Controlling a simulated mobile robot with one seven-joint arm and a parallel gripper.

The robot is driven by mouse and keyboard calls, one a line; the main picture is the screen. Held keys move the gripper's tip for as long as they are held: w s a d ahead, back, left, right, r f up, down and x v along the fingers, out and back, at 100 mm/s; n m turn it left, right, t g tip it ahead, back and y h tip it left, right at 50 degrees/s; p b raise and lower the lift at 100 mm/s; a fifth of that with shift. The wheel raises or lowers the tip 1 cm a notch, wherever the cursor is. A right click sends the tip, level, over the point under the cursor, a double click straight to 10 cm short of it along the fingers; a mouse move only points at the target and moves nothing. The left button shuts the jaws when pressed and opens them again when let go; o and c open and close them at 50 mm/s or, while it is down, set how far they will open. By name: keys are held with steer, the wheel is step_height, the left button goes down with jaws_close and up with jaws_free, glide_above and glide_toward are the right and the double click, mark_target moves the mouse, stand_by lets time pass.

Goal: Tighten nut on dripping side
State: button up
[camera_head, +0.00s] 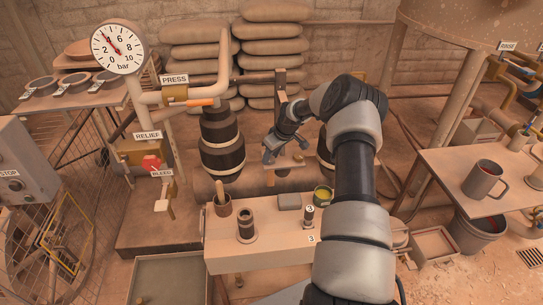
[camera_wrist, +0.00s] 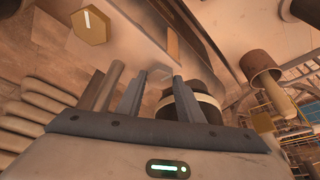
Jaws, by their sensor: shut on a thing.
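My gripper (camera_head: 273,150) is at the front of the press, beside a small brass-coloured nut (camera_head: 303,143). A gold hexagonal nut (camera_wrist: 90,26) with a white mark shows at the top left of the wrist view, apart from the fingers. I cannot make out any drip.
A table with a mug (camera_head: 482,180) stands right.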

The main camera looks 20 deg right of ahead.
steer(key=shift+a+m+h+b, duration=0.15)
steer(key=shift+m+h, duration=0.35)
steer(key=shift+m, duration=0.7)
steer(key=shift+a+m+h+b, duration=0.15)
steer(key=shift+m+h, duration=0.35)
steer(key=shift+m, duration=0.7)
steer(key=shift+d, duration=0.1)
steer(key=o, duration=1.1)
steer(key=shift+c, duration=0.2)
steer(key=p+v, duration=0.3)
steer(key=v, duration=1.4)
steer(key=shift+s, duration=0.35)
steer(key=shift+r, duration=0.1)
